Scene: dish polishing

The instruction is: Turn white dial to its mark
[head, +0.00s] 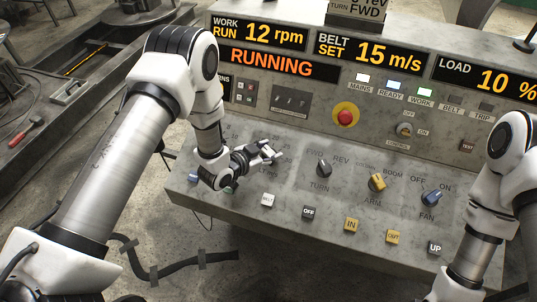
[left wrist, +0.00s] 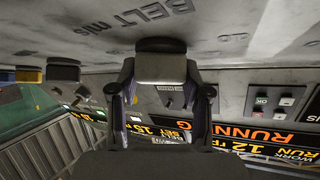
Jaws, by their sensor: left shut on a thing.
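The white dial (left wrist: 160,67) shows in the left wrist view, with a dark cap and the raised lettering "BELT m/s" on the panel beside it. My left gripper (left wrist: 161,100) is shut on it, one finger on each side. In the head view my left gripper (head: 268,153) is low over the left part of the sloped console (head: 290,215), and it hides most of the dial there. The dial's mark cannot be made out. My right arm stands at the right edge, but its gripper is out of the picture.
To the right of my left gripper are a black TURN knob (head: 323,168), a yellow ARM knob (head: 377,182) and a blue FAN knob (head: 432,197). Push buttons line the front edge. A red emergency button (head: 345,116) sits above. The BELT SET display (head: 368,53) reads 15 m/s.

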